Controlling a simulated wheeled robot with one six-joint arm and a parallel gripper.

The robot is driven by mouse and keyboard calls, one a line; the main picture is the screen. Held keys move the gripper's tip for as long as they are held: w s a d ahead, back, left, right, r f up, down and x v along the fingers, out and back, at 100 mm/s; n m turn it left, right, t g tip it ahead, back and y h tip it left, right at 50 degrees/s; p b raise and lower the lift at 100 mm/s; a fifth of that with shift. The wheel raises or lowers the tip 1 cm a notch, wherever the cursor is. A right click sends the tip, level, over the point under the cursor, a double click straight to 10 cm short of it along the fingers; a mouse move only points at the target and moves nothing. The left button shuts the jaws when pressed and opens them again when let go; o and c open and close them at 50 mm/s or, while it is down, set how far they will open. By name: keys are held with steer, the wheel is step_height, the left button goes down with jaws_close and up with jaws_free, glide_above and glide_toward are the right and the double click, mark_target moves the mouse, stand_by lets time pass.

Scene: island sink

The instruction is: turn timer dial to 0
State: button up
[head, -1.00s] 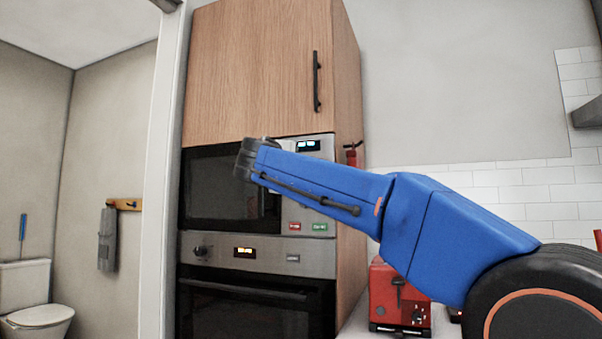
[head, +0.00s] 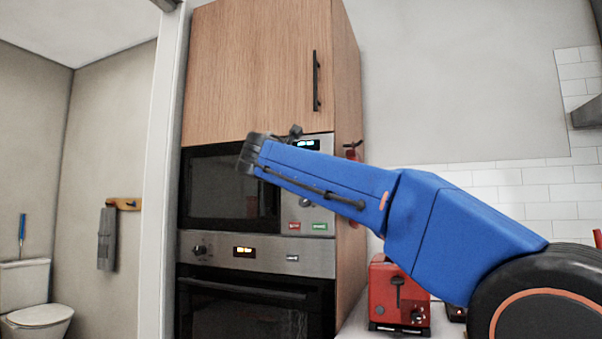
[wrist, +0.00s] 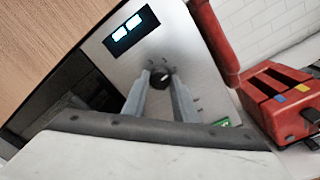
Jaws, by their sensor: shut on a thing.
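The microwave (head: 217,190) is built into the wooden cabinet, with a lit display (head: 306,144) on its control panel. In the wrist view, a round dark dial (wrist: 160,74) sits on the panel below the lit display (wrist: 128,30). My gripper (wrist: 160,80) has its two grey fingers on either side of this dial and is shut on it. The dial's marks are too small to read. In the head view, my blue arm crosses in front of the panel and hides the gripped dial and the fingers.
A green button (head: 320,227) and a red button (head: 294,226) lie low on the panel. The oven (head: 255,310) is below. A red toaster (head: 385,290) stands on the counter at right; it also shows in the wrist view (wrist: 275,95). A red extinguisher (head: 352,151) is beside the cabinet.

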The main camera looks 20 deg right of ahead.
steer(key=shift+d+n+g, duration=0.1)
steer(key=shift+n+g, duration=0.4)
steer(key=shift+n, duration=7.3)
steer(key=o, duration=1)
steer(key=shift+o, duration=0.2)
steer(key=f+v, duration=0.1)
steer(key=v, duration=1.6)
steer(key=shift+s+r, duration=0.2)
steer(key=shift+r, duration=0.25)
